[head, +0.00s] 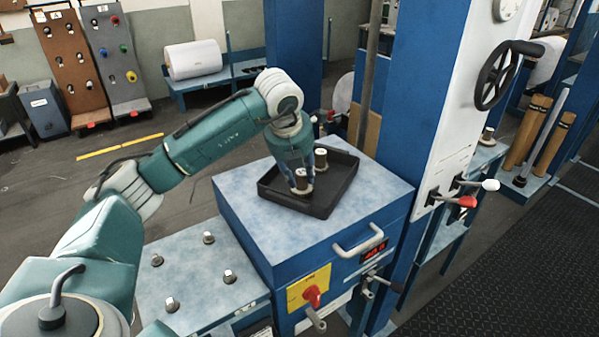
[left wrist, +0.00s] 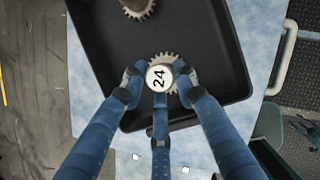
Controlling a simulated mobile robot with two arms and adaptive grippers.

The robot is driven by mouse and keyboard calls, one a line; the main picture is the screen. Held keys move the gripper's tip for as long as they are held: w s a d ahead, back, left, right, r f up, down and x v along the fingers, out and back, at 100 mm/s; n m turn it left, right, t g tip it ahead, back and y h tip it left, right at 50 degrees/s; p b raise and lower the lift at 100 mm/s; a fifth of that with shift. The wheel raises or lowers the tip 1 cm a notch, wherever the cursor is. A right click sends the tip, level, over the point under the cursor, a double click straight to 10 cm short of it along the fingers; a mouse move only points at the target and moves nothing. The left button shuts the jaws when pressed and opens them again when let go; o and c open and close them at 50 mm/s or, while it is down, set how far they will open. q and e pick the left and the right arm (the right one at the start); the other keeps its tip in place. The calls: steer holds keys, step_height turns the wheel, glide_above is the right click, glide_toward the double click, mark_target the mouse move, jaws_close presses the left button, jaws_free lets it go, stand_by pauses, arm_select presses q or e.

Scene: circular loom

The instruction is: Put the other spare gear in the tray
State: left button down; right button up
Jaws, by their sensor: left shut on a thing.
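The dark tray (head: 335,185) lies on the blue cabinet's pale top; its wall also shows in the left wrist view (left wrist: 232,45). My left gripper (head: 303,178) reaches down into the tray from above, near its left side. It is shut on a spare gear (head: 301,184) with a toothed rim and a hub marked 24 (left wrist: 160,76). The held gear is inside the tray's outline, at or close to its floor; I cannot tell if it touches. The other gear (head: 321,160) stands farther back in the tray and shows at the top of the wrist view (left wrist: 138,9). My right gripper is not in view.
The cabinet (head: 300,245) has a white handle (head: 358,245) and a red knob (head: 312,296) in front. A lower top with several metal pegs (head: 208,238) stands at front left. A tall blue column (head: 415,90) rises right of the tray. The tray's middle has free room.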

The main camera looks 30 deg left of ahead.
arm_select(q)
steer(key=shift+r, duration=0.1)
steer(key=shift+f+b, duration=0.3)
steer(key=shift+f, duration=0.1)
steer(key=c, duration=1.3)
jaws_free()
steer(key=shift+r, duration=0.1)
steer(key=shift+o, duration=0.2)
steer(key=v, duration=1.2)
steer(key=shift+s, duration=0.1)
